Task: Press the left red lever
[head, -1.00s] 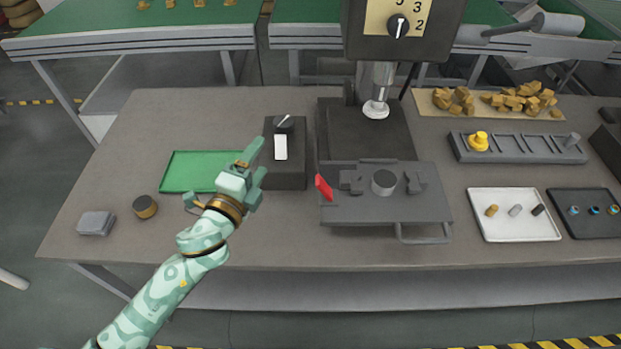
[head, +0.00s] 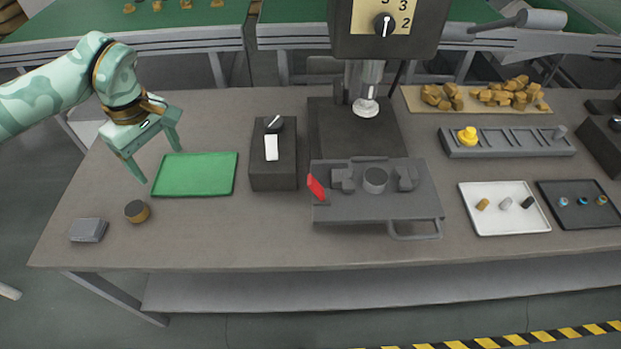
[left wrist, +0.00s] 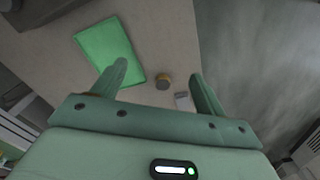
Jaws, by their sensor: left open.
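The red lever (head: 316,187) stands tilted at the left edge of the grey fixture plate (head: 425,205) under the press. It is the only red lever I see. My left gripper (head: 159,164) is open and empty, above the table's left part by the green mat (head: 195,190), well left of the lever. In the left wrist view its two fingers are spread (left wrist: 160,70), with the green mat (left wrist: 108,47) beyond. The lever is not visible in that view. My right gripper is not in view.
A dark switch box (head: 273,178) stands between the green mat and the fixture. A round brass-coloured piece (head: 137,211) and a grey block (head: 88,230) lie at the front left. The press head (head: 385,35) overhangs the fixture. Table space in front of the switch box is clear.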

